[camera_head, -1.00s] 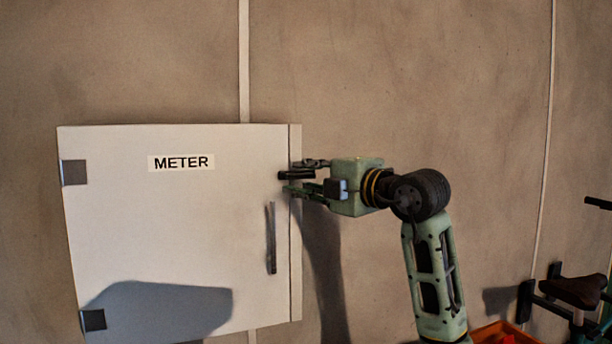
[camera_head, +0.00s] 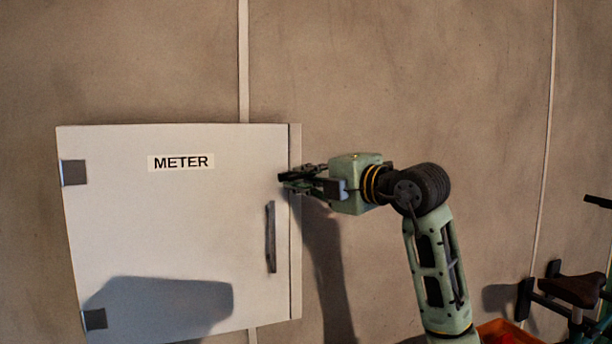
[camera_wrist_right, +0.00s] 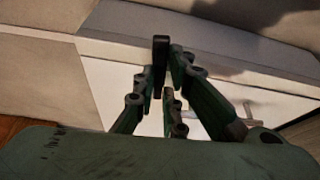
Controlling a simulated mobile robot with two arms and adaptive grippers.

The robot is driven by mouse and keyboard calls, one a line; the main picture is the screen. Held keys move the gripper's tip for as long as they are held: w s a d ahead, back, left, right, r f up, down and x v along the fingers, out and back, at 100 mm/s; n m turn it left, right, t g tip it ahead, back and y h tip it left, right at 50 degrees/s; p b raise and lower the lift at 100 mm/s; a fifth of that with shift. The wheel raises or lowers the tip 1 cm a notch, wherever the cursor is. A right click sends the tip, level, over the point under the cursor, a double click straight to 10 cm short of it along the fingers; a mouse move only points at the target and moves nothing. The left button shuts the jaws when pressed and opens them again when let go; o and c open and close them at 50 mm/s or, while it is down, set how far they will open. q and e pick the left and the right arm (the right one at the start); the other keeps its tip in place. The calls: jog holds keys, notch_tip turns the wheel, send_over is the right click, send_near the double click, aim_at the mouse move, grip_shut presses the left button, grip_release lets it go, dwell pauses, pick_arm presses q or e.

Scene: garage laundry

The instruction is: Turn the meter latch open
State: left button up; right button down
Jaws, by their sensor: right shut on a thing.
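The white meter box (camera_head: 150,230) with a METER label hangs on the wall, its door closed. The dark latch (camera_head: 283,176) sits at the door's right edge, mostly covered by my gripper in the head view. In the right wrist view the latch (camera_wrist_right: 160,52) is a dark bar between the fingers. My right gripper (camera_head: 290,180) is shut on the latch; its fingers also show in the wrist view (camera_wrist_right: 163,72). The latch's exact angle is hard to tell. My left gripper is not in view.
A dark vertical handle (camera_head: 271,237) stands on the door below the latch. An orange container (camera_head: 505,332) and a bicycle-like thing with a brown saddle (camera_head: 574,290) are at the lower right. The wall right of the box is bare.

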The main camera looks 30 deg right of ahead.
jog(key=shift+a+r+n+g+h+p, duration=0.1)
jog(key=shift+n+g+h+p, duration=0.8)
jog(key=shift+n, duration=1.15)
jog(key=shift+a+r+n+g+h+p, duration=0.15)
jog(key=shift+n+g+h+p, duration=0.35)
jog(key=shift+n+h+p, duration=1)
jog(key=shift+a+r+n+g+h+p, duration=0.1)
jog(key=shift+n+g+h+p, duration=0.5)
jog(key=shift+n+p, duration=1.45)
jog(key=shift+f+n+b, duration=0.1)
jog(key=shift+n+b, duration=0.5)
jog(key=shift+n, duration=0.1)
jog(key=c, duration=1.9)
grip_release()
jog(key=shift+o, duration=0.2)
jog(key=shift+a, duration=0.1)
jog(key=v, duration=1.2)
